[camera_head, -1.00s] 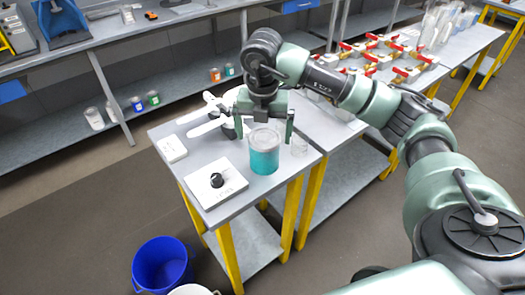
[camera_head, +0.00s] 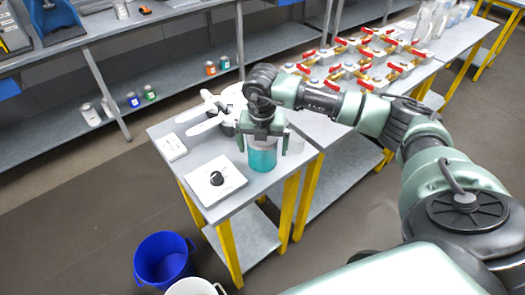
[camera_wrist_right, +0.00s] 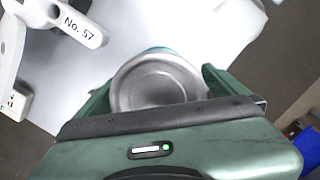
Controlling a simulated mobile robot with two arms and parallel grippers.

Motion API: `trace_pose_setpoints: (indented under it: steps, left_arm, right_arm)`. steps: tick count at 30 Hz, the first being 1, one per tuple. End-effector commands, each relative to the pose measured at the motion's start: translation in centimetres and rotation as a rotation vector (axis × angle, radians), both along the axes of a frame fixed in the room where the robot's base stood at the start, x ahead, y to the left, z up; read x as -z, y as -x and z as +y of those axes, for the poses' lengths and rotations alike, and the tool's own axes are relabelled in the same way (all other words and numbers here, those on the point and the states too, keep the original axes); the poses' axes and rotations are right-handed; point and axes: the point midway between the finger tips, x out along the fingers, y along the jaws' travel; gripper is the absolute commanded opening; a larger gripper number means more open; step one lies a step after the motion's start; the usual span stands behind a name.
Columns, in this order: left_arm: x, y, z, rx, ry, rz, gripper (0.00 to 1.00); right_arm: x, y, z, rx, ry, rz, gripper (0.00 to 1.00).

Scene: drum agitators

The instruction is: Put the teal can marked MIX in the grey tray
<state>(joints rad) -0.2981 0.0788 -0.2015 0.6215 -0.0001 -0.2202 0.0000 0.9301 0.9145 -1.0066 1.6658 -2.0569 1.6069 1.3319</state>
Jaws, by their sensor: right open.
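The teal can (camera_head: 262,158) stands upright on the grey bench top near its front edge. Its round silver lid (camera_wrist_right: 158,82) shows in the right wrist view; no MIX marking can be read. My right gripper (camera_head: 263,143) is directly above the can, pointing down. Its fingers are open, one on each side of the can's upper part. The right wrist view also shows the fingers spread around the lid, with the gripper body hiding the near side. My left gripper is not in view. I cannot make out a grey tray in these frames.
A white box with a black knob (camera_head: 216,180) lies left of the can. White paddles (camera_head: 205,122) lie behind it, and a small white box (camera_head: 171,147) at the left edge. A blue bucket (camera_head: 163,260) is on the floor.

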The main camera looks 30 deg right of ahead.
Motion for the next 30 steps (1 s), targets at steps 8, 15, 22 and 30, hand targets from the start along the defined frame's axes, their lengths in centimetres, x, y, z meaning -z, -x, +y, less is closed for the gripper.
trace_pose_setpoints:
  steps: [8, 15, 22, 30]
  left_arm:
    - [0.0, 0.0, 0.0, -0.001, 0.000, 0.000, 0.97]
    - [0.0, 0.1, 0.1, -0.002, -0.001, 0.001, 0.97]
    - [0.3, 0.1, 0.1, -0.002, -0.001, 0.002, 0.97]
    - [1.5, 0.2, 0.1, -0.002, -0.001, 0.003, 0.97]
  right_arm:
    - [-0.1, 0.0, 0.0, 0.000, 0.000, -0.001, 0.36]
    - [-0.2, -0.1, 0.0, 0.001, 0.000, -0.004, 0.09]
    - [-0.9, -0.2, 0.0, 0.000, -0.001, -0.007, 0.09]
    - [-5.3, -0.3, 0.1, -0.001, -0.001, -0.010, 0.09]
